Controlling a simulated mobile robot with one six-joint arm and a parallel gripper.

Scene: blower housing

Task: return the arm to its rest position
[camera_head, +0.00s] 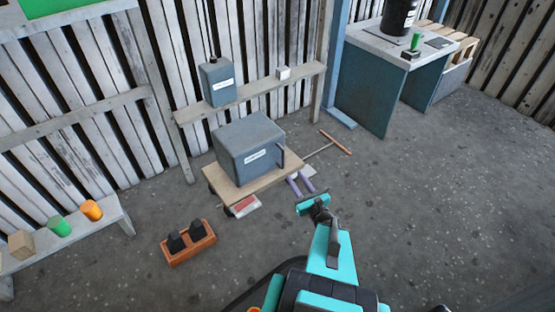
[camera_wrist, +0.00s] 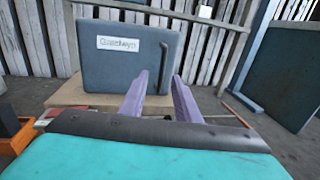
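My arm (camera_head: 333,250) reaches forward from the bottom of the head view, with teal links. My gripper (camera_head: 300,181) has two purple fingers near the right front corner of a low wooden platform. In the wrist view the gripper (camera_wrist: 161,76) shows its fingers apart, with nothing held between them. Ahead of it is a blue-grey case (camera_head: 250,147) with a white label and a dark handle. It also shows in the wrist view (camera_wrist: 125,58). The fingers look apart from the case, though the exact gap is unclear.
The case rests on the wooden platform (camera_head: 278,187). A red-and-white item (camera_head: 243,206) and an orange tray (camera_head: 192,250) with dark pieces lie on the floor. A long-handled tool (camera_head: 335,142) lies beyond. A bench (camera_head: 85,227) stands left. Floor to the right is clear.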

